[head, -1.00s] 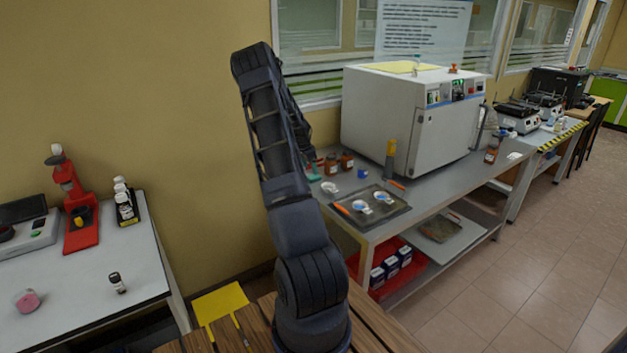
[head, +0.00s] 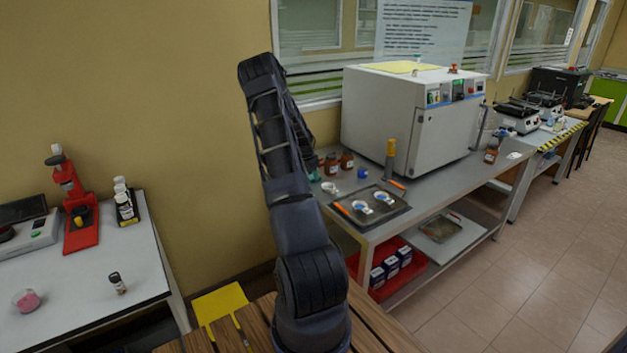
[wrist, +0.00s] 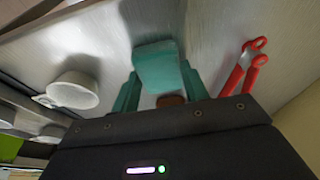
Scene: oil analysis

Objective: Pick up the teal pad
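The teal pad (wrist: 157,60) is a small block on the grey bench top in the wrist view. My gripper (wrist: 159,75) has two teal fingers, spread apart, one at each side of the pad. The fingertips are close to the pad's sides; I cannot tell whether they touch it. A reddish-brown round thing (wrist: 171,100) shows between the fingers, nearer the palm. In the head view my arm hides the gripper and most of the pad's area. A bit of teal shows beside the arm, but I cannot tell whether it is pad or finger.
Red-handled pliers (wrist: 246,66) lie right of the pad and a white cup (wrist: 75,90) stands left. In the head view, brown bottles (head: 346,161), a dark tray (head: 385,220) and a large white oven (head: 405,115) stand on the same bench (head: 445,182).

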